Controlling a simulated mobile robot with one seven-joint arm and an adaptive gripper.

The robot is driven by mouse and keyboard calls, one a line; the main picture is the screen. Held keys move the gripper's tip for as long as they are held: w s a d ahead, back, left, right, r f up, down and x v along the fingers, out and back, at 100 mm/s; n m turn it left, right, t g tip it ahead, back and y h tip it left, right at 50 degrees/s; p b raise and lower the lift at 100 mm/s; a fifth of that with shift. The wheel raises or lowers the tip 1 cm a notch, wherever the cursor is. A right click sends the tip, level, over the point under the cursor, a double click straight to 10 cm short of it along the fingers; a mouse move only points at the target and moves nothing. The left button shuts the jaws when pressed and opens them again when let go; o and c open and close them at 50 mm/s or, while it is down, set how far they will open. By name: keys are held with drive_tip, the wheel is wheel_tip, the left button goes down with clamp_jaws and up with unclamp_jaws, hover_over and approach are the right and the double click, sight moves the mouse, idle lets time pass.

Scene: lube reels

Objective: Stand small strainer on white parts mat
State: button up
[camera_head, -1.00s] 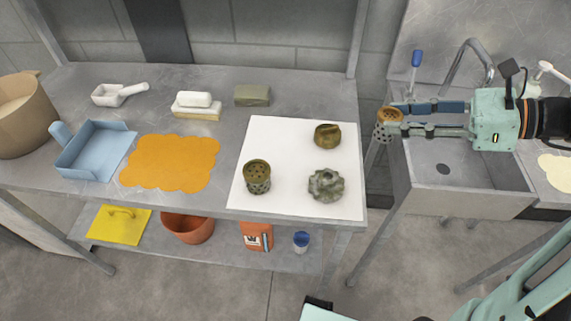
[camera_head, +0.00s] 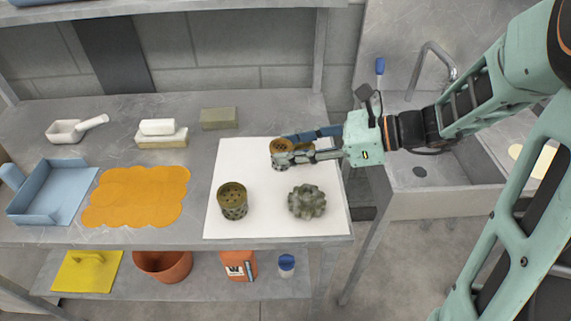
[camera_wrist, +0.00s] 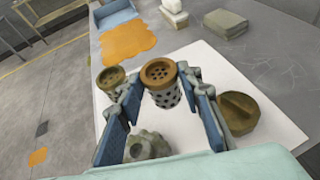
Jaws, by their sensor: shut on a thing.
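My gripper (camera_head: 284,151) is shut on a small strainer (camera_wrist: 161,84), a perforated grey cup with a brown holed top. The strainer is upright between the fingers, over the back part of the white parts mat (camera_head: 250,160); I cannot tell whether its base touches the mat. In the head view the strainer (camera_head: 279,152) is partly hidden by the fingers. A second perforated strainer (camera_head: 232,201) stands upright on the mat's front left. A grey lobed part (camera_head: 307,201) lies at the front right. A round brown cap (camera_wrist: 237,112) sits beside my gripper in the wrist view.
An orange mat (camera_head: 137,196) and a blue dustpan (camera_head: 50,190) lie left of the white mat. A white block on a tan one (camera_head: 161,137) and an olive block (camera_head: 219,118) stand behind. A sink (camera_head: 440,180) is at right.

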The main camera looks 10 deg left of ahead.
drive_tip(key=shift+a+f, duration=0.4)
drive_tip(key=shift+f, duration=0.05)
drive_tip(key=f, duration=0.1)
drive_tip(key=f+b, duration=0.1)
drive_tip(key=f, duration=0.1)
drive_tip(key=shift+a+f, duration=0.1)
drive_tip(key=shift+a, duration=0.25)
drive_tip(key=shift+f, duration=0.3)
drive_tip(key=shift+f, duration=0.15)
drive_tip(key=o, duration=1.2)
